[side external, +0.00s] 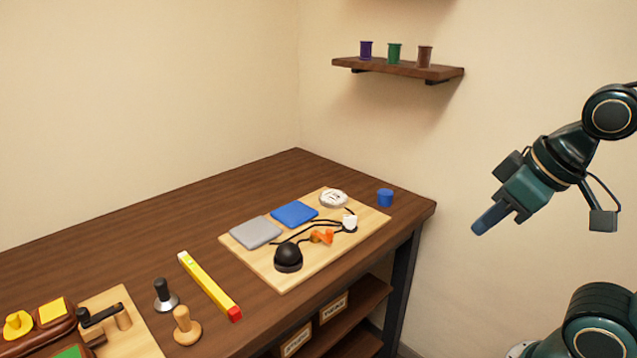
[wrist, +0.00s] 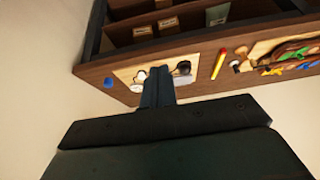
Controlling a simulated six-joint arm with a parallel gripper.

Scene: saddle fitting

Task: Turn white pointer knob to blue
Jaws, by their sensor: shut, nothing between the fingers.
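The white pointer knob (side external: 349,223) sits near the right edge of a light wooden board (side external: 283,282) on the table, with dark lines running near it. In the wrist view a small white knob (wrist: 141,76) shows just left of my fingers. A blue square pad (side external: 295,214) and a blue cylinder (side external: 385,198) are both in the side view; the cylinder stands on the table just off the board. Which way the pointer faces is too small to tell. My gripper (side external: 481,228) is shut and empty, in the air right of the table, well apart from the knob.
An orange knob (side external: 321,237), a black dome (side external: 288,256), a grey pad (side external: 256,232) and a white round dial (side external: 333,198) share the board. A yellow bar (side external: 209,286) and stamp-like tools (side external: 186,326) lie left. A wall shelf (side external: 398,68) holds three cups.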

